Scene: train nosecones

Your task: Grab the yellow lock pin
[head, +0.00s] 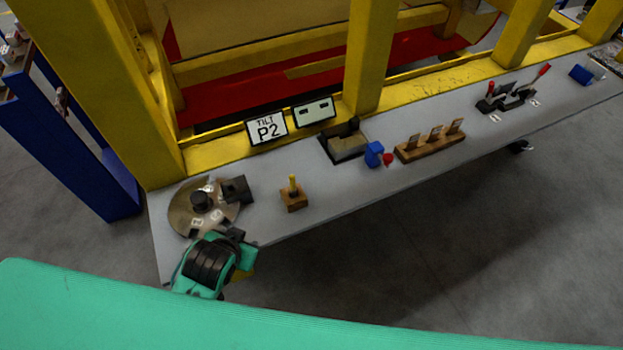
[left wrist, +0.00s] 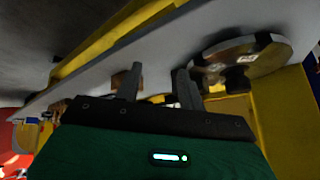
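The yellow lock pin (head: 293,184) stands upright in a small wooden block (head: 294,200) on the grey shelf in the head view. My left arm (head: 208,264) is at the shelf's front left edge, left of and nearer than the pin. Its fingers are not clear in the head view. In the left wrist view my left gripper (left wrist: 158,70) has its two fingers apart, with nothing held between them. A brown block (left wrist: 119,80) shows partly behind the left finger; I cannot make out the pin there clearly. My right gripper is not in view.
A round metal disc (head: 183,216) with a dark hub lies on the grey shelf (head: 262,222) left of the pin. A black-edged tray (head: 347,145), a blue part (head: 374,154) and a wooden rack (head: 430,142) stand further right. Yellow frame posts (head: 368,60) rise behind.

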